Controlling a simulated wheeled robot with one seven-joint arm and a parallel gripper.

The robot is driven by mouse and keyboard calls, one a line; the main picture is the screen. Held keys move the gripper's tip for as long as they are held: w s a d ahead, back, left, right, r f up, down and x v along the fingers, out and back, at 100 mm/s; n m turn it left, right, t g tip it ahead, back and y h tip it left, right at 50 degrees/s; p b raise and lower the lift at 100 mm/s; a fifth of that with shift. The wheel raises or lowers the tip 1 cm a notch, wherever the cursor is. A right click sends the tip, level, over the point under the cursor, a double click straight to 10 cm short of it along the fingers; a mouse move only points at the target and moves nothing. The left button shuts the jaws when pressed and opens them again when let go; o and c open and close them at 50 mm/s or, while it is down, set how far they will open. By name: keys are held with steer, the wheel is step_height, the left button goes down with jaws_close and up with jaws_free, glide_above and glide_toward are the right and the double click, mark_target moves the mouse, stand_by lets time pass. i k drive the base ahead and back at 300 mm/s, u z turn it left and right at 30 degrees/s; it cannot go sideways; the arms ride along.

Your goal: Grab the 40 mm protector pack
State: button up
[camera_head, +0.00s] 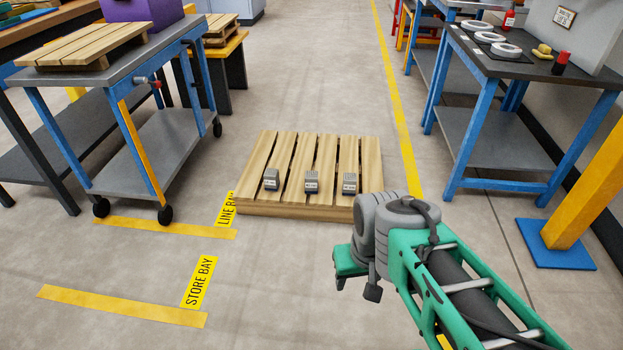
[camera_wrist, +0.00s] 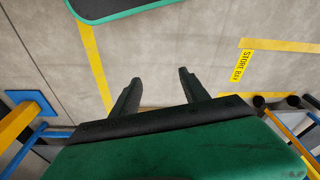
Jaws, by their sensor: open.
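Three small grey packs sit apart in a row on a wooden pallet (camera_head: 256,208) on the floor: a left pack (camera_head: 271,180), a middle pack (camera_head: 312,182) and a right pack (camera_head: 350,183). Their markings are too small to read, so I cannot tell which is the 40 mm protector pack. My gripper (camera_head: 357,286) is in front of the pallet's near right corner, apart from the packs. In the wrist view my gripper (camera_wrist: 159,88) has its two dark fingers spread with nothing between them. No pack shows clearly there.
A blue-legged cart (camera_head: 130,70) bearing a slatted wooden board stands left. A blue-legged bench (camera_head: 535,68) with white rings stands right, near a yellow post (camera_head: 590,190). Yellow floor lines and a STORE BAY label (camera_head: 199,282) mark the open floor before the pallet.

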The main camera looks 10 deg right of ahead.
mark_target(310, 184)
steer(key=k, duration=0.6)
steer(key=u, duration=0.65)
steer(key=i, duration=1.8)
